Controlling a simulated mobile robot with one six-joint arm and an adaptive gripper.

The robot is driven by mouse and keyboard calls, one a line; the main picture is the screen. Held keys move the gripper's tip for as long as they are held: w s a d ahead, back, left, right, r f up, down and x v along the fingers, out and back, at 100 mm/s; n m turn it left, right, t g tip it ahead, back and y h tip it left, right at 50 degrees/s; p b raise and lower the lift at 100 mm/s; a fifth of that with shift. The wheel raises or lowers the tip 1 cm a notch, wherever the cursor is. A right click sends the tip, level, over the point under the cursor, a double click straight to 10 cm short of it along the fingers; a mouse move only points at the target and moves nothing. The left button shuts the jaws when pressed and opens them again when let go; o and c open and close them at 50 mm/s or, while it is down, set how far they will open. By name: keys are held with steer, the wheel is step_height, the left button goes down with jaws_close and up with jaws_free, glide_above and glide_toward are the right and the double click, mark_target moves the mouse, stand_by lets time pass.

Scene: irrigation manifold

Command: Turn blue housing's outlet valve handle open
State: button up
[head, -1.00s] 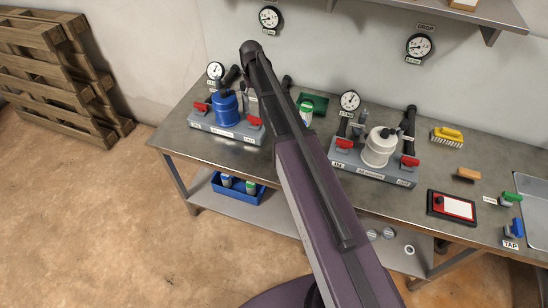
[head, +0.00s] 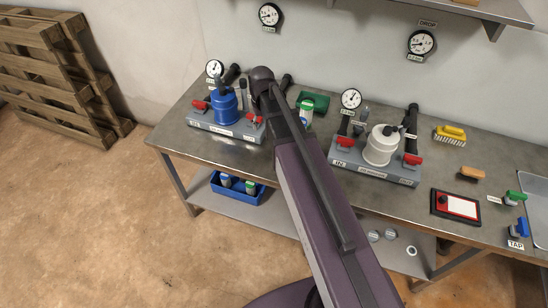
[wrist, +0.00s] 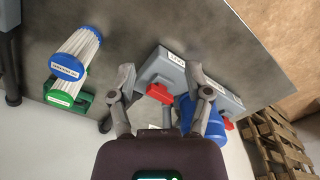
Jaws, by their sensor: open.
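The blue housing (head: 224,108) stands on its grey base (head: 215,127) at the left of the bench. A red valve handle (head: 253,119) is at the base's right end. Another red handle (head: 200,105) is at the left end. In the wrist view, my gripper (wrist: 162,78) is open, its fingers apart. The near red handle (wrist: 160,93) shows between them, beside the labelled end of the base. I cannot tell whether a finger touches it. The blue housing (wrist: 208,120) is partly behind the right finger. In the head view my arm hides the gripper.
A filter with a blue cap (wrist: 68,67) and a green tray (head: 314,103) stand near the arm. The white housing (head: 380,146), on a similar base, is to the right. Gauges and black pipes rise behind both housings. Bare bench lies in front of the blue housing's base.

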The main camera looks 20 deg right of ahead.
steer(key=s+f+b, duration=0.2)
steer(key=s, duration=1.1)
steer(key=shift+f+m, duration=0.2)
steer(key=shift+m, duration=0.1)
steer(key=shift+w, duration=0.1)
steer(key=w+r+n+p, duration=0.2)
steer(key=w+n, duration=0.3)
steer(key=w, duration=0.9)
steer(key=w+r+n+p, duration=0.3)
steer(key=w+n, duration=0.1)
steer(key=w, duration=1.1)
steer(key=shift+r+n, duration=0.25)
steer(key=shift+n, duration=0.15)
steer(key=shift+f, duration=0.1)
step_height(320, 180, down, 14)
steer(key=b, duration=1.3)
steer(key=shift+w+r+b, duration=0.1)
steer(key=shift+r+b, duration=0.1)
steer(key=shift+b, duration=0.1)
jaws_close()
